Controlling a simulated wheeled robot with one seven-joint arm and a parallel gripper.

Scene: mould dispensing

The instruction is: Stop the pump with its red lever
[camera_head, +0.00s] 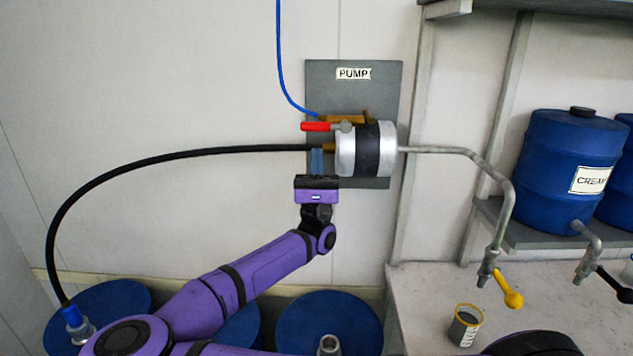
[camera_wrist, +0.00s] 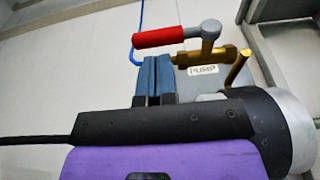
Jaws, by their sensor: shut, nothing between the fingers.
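The red lever (camera_head: 316,127) sits on the brass valve (camera_head: 343,119) at the top left of the silver pump (camera_head: 353,150). Its red handle points left and looks about level. In the wrist view the red lever (camera_wrist: 158,37) lies beyond my fingertips, with its grey pivot (camera_wrist: 208,40) to the right. My gripper (camera_head: 316,152) is shut and empty, pointing up, just below the lever and left of the pump body. It also shows in the wrist view (camera_wrist: 154,62), with both blue fingers together. I see a gap between fingers and lever in the head view.
A black hose (camera_head: 180,154) runs left from the pump behind my fingers. A blue air line (camera_head: 281,60) comes down from above. A pipe (camera_head: 440,150) leads right to a tap with a yellow handle (camera_head: 512,298), near a cup (camera_head: 465,327). Blue drums (camera_head: 330,318) stand below.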

